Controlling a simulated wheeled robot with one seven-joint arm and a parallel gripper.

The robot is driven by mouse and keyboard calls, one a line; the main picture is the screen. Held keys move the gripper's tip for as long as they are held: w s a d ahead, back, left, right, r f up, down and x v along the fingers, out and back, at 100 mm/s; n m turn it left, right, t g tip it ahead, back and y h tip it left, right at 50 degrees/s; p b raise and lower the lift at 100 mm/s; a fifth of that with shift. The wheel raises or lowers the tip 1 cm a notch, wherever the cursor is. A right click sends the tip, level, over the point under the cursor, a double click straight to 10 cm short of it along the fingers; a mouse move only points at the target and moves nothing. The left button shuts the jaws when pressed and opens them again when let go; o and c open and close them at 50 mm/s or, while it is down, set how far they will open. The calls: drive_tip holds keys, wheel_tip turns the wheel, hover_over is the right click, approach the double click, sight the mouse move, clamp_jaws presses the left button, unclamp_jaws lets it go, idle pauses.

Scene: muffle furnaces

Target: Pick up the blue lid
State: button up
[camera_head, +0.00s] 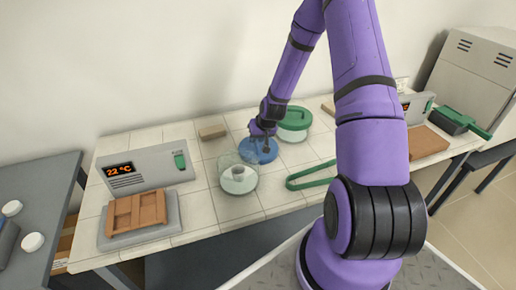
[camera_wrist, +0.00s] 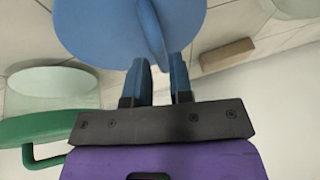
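The blue lid (camera_head: 262,152) is near the middle of the bench in the head view, behind and right of a glass jar. It fills the top of the wrist view (camera_wrist: 100,25), with its raised handle (camera_wrist: 153,30) pointing down toward my fingers. My gripper (camera_head: 266,146) is right at the lid. In the wrist view my two blue fingers (camera_wrist: 162,75) stand either side of the handle's near end. The gap is narrow, and I cannot tell whether both fingers press on the handle. The lid's underside is hidden, so I cannot tell if it touches the bench.
The open glass jar (camera_head: 238,184) holds a small cup. A green-lidded jar (camera_head: 294,124) stands close right of the lid. A green tong-like tool (camera_head: 310,177), a brown block (camera_head: 212,132), a display unit (camera_head: 148,168) and a brick-topped plate (camera_head: 140,235) also occupy the bench.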

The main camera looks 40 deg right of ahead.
drive_tip(key=shift+x, duration=1.8)
drive_tip(key=shift+c, duration=0.5)
clamp_jaws()
drive_tip(key=shift+r, duration=0.2)
